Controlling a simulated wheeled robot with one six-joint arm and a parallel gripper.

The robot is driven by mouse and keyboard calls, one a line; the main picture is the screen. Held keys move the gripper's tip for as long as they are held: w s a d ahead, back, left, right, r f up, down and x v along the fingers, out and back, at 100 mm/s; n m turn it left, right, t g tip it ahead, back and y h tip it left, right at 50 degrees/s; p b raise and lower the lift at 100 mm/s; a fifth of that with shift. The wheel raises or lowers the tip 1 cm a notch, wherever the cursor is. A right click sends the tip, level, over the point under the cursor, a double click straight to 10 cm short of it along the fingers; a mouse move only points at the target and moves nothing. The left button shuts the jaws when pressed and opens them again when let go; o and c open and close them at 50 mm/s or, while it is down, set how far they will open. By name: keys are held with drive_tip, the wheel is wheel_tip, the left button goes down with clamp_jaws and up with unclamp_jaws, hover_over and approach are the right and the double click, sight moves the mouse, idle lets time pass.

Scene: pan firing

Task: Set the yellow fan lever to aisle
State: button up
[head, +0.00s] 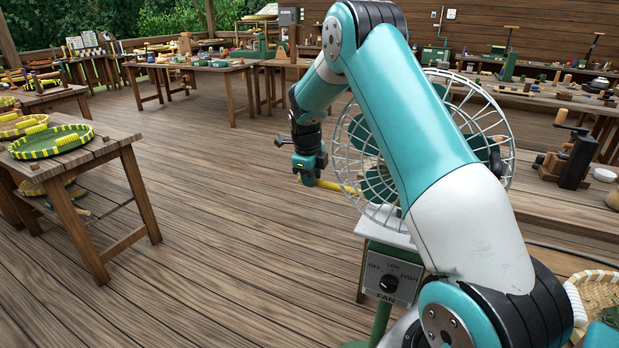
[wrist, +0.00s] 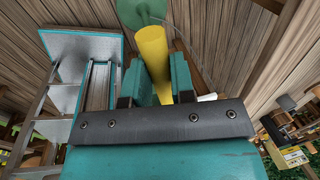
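The aisle marking is not visible, and my arm hides part of the fan.
A grey control panel (head: 390,277) with a black knob is below the fan. A wooden table (head: 110,149) with green-yellow trays (head: 50,141) stands at the left. Benches with tools line the back and right. The plank floor (head: 220,210) between is clear.

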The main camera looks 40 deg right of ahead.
drive_tip(key=o, duration=0.4)
drive_tip(key=shift+d, duration=0.4)
drive_tip(key=shift+a+r, duration=0.15)
drive_tip(key=shift+a, duration=0.05)
drive_tip(key=a+r, duration=0.1)
drive_tip(key=r, duration=0.4)
drive_tip(key=s+a+r+b, duration=0.1)
drive_tip(key=r, duration=0.5)
drive_tip(key=a+r+b, duration=0.1)
drive_tip(key=r, duration=0.5)
drive_tip(key=shift+s, duration=0.15)
drive_tip(key=shift+f, duration=0.1)
